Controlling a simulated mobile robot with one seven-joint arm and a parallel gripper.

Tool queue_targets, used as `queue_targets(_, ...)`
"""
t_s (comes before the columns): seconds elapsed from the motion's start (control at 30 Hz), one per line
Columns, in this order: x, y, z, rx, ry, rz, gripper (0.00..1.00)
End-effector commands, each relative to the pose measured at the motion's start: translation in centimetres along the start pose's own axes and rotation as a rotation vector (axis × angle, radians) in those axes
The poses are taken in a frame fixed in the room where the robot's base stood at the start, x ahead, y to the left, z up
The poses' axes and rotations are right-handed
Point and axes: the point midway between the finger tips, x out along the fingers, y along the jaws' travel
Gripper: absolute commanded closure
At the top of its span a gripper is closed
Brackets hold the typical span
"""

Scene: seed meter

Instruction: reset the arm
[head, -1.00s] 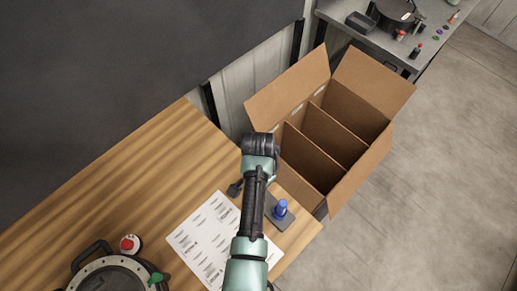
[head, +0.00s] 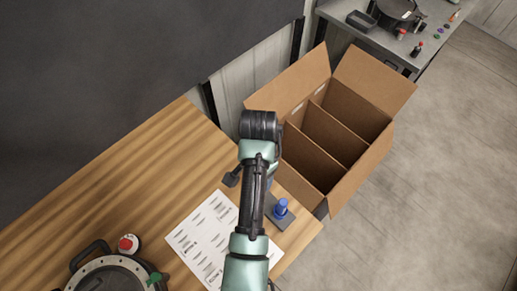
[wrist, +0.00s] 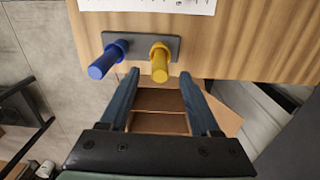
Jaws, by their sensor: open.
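My arm reaches over the table's corner in the head view, and its end hides my gripper there. In the wrist view my gripper (wrist: 160,75) is open, with its two fingers apart. No object is held between them; the open box shows through the gap. The fingertips point towards a dark plate (wrist: 140,42) on the table edge that carries a yellow peg (wrist: 160,62) and a blue peg (wrist: 107,60). The blue peg (head: 281,206) also shows in the head view, while the yellow one is hidden behind my arm.
A divided cardboard box (head: 357,184) stands open beyond the wooden table (head: 110,175). A printed sheet (head: 203,235) and a round device (head: 112,275) with a red button (head: 127,243) lie on the table. A grey bench (head: 440,17) stands at the back right.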

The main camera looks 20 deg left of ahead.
Motion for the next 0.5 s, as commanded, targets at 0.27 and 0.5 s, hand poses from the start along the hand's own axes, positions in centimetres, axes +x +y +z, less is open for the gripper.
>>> queue_targets(0.27,-5.5,-0.1,-0.1,0.000,0.002,-0.002,0.37)
queue_targets(0.5,-6.7,0.0,0.0,0.000,0.000,0.000,0.37)
